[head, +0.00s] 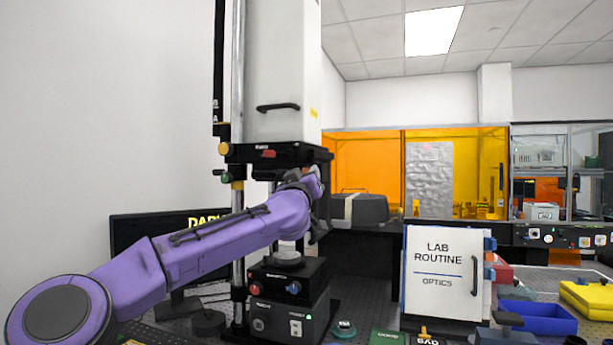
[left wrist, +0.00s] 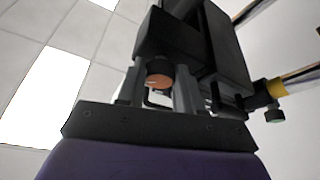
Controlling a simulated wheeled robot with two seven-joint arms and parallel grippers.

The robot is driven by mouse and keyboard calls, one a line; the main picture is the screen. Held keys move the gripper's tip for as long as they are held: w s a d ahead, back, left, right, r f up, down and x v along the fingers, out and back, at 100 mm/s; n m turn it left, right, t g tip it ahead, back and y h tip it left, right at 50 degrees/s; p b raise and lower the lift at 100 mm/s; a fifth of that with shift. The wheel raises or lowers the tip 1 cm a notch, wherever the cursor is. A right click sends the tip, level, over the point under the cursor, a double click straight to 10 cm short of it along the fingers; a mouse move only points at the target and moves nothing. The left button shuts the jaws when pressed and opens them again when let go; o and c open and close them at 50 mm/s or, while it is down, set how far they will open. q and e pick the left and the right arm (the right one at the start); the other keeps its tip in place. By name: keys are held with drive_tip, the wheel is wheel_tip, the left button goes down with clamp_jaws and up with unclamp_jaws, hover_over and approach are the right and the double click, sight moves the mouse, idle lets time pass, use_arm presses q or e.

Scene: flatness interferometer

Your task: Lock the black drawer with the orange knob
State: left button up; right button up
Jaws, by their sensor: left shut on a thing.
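The black drawer (head: 290,152) sits under the tall white housing of the column instrument; a dark block likely part of it shows in the left wrist view (left wrist: 170,38). The orange knob (left wrist: 158,80) is a round, dark-collared knob between the grey fingers of my left gripper (left wrist: 160,92). The gripper is shut on it, seen from below. How far the knob is turned cannot be told. My right gripper is not in view.
A small red part (head: 269,153) is on the drawer's front. Yellow-and-black clamps (head: 225,148) are on the column at left. A black control box (head: 288,318) stands below. A white "LAB ROUTINE" binder (head: 440,270) and blue tray (head: 540,317) are at right.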

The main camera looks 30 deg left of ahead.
use_arm(q)
drive_tip(key=n+g+p, duration=0.1)
drive_tip(key=n+p, duration=0.1)
drive_tip(key=n, duration=0.2)
drive_tip(key=n+g+y+p, duration=0.1)
drive_tip(key=n+g+p, duration=0.1)
drive_tip(key=n, duration=0.3)
drive_tip(key=n+g+y+p, duration=0.1)
drive_tip(key=n+g+p, duration=0.1)
drive_tip(key=n, duration=0.2)
drive_tip(key=shift+d+r+n+p, duration=0.2)
drive_tip(key=shift+n+p, duration=0.1)
drive_tip(key=shift+p, duration=0.05)
drive_tip(key=shift+f, duration=0.1)
drive_tip(key=o, duration=1)
drive_tip(key=shift+o, duration=0.2)
drive_tip(key=shift+y, duration=0.4)
